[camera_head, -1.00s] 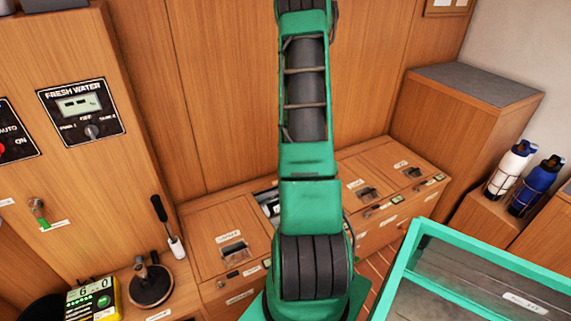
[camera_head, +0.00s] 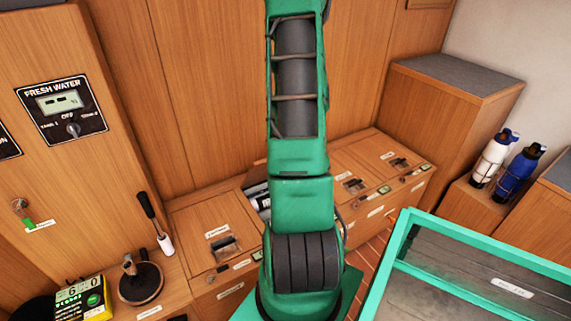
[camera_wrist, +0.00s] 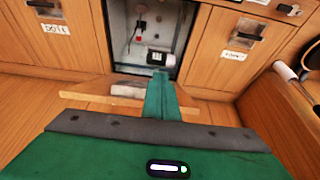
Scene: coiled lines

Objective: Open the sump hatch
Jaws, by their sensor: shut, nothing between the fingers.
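In the head view a bench holds a row of hatches. One opening (camera_head: 258,200), partly hidden behind my arm, shows dark space and pale parts inside. A wooden edge, which looks like its lid, stands up behind it. In the wrist view the open compartment (camera_wrist: 150,35) shows grey walls, a red part and a pale fitting. A wooden panel (camera_wrist: 97,100) juts out at its edge, partly covered by my gripper (camera_wrist: 158,76). My gripper is shut and empty, its tip at the opening's edge; contact with the panel cannot be told. The hatch labels are unreadable.
Closed hatches with dark latches lie left (camera_head: 224,245) and right (camera_head: 353,185) of the opening. A hand-pump lever (camera_head: 150,215) and a yellow meter (camera_head: 82,300) are at left. A green-framed tray (camera_head: 480,270) is at front right. Bottles (camera_head: 517,172) stand at right.

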